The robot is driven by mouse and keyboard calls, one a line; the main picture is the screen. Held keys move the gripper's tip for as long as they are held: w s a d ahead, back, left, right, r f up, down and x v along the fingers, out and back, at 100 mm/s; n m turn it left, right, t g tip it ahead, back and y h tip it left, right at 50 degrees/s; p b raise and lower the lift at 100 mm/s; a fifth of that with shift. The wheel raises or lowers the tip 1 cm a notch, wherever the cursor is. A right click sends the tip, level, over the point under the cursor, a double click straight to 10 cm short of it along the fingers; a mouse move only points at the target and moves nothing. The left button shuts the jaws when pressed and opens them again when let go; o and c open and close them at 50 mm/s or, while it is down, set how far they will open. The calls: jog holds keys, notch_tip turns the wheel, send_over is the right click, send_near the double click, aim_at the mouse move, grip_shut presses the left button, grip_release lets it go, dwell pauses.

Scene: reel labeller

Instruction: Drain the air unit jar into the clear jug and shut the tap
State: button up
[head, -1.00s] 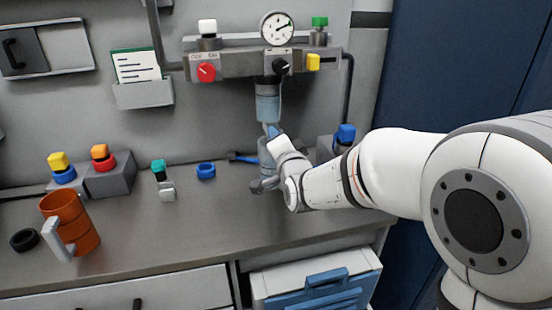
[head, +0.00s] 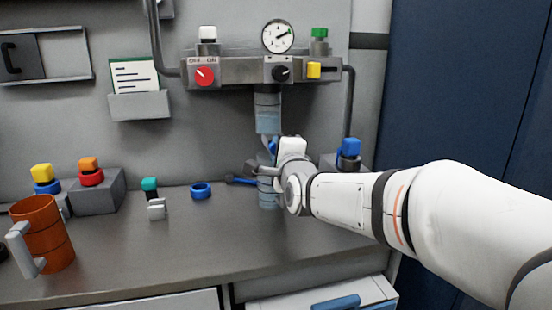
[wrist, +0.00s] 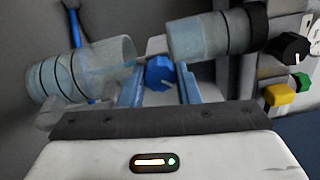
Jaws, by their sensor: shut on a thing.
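The air unit jar (head: 268,112) hangs under the regulator block and holds bluish liquid. In the wrist view the jar (wrist: 215,36) is at the upper right. The clear jug (head: 268,192) stands on the bench below the jar, partly behind my wrist. In the wrist view the jug (wrist: 75,75) is at the left with bluish liquid inside, and a faint bluish streak shows at its mouth. The blue tap (wrist: 160,72) sits between my fingers. My gripper (wrist: 158,88) is shut on it; my gripper (head: 275,147) also shows under the jar in the head view.
The block above carries a red knob (head: 204,76), a black knob (head: 281,73), a yellow slider (head: 314,70) and a gauge (head: 278,36). An orange mug (head: 42,232) and a blue ring (head: 201,191) stand left on the bench. The front middle is clear.

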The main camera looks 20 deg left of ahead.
dwell(0.4)
jog(key=o, duration=1)
jog(key=shift+c, duration=0.2)
